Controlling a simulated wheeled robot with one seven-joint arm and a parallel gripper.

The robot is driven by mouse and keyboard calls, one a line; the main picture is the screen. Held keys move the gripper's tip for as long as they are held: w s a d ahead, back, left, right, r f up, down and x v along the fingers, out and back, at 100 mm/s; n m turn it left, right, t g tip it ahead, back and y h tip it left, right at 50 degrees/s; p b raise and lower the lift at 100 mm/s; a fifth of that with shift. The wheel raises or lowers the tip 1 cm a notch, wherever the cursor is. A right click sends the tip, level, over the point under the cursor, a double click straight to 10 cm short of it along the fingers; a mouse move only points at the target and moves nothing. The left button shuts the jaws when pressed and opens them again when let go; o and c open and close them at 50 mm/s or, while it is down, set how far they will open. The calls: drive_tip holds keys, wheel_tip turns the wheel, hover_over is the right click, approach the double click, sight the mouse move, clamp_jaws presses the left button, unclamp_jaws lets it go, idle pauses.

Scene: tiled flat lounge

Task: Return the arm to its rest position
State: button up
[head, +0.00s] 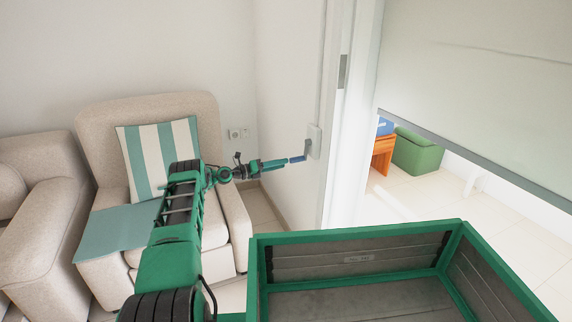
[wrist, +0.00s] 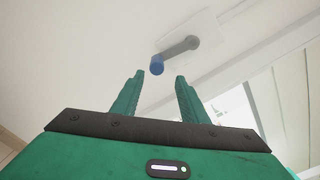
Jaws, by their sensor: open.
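My gripper (head: 284,162) is at the end of my green arm, which stretches forward over the armchair toward the wall beside the doorway. In the wrist view, my gripper (wrist: 159,78) has its two green fingers apart with nothing between them. A crank handle with a blue grip (head: 298,159) sits on a pale wall plate (head: 315,141). In the wrist view, the blue grip (wrist: 157,66) appears just beyond the fingertips, and its grey lever (wrist: 180,47) runs to the plate. Whether a finger touches the handle cannot be told.
A beige armchair (head: 90,110) with a striped cushion (head: 147,160) stands below my arm. A green-rimmed grey bin (head: 350,238) is in front. A pale blind panel (head: 480,70) hangs partly down over the opening at right, with a green box (head: 418,152) beyond.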

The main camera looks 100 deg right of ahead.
drive_tip(key=shift+v, duration=0.85)
drive_tip(key=shift+d, duration=0.1)
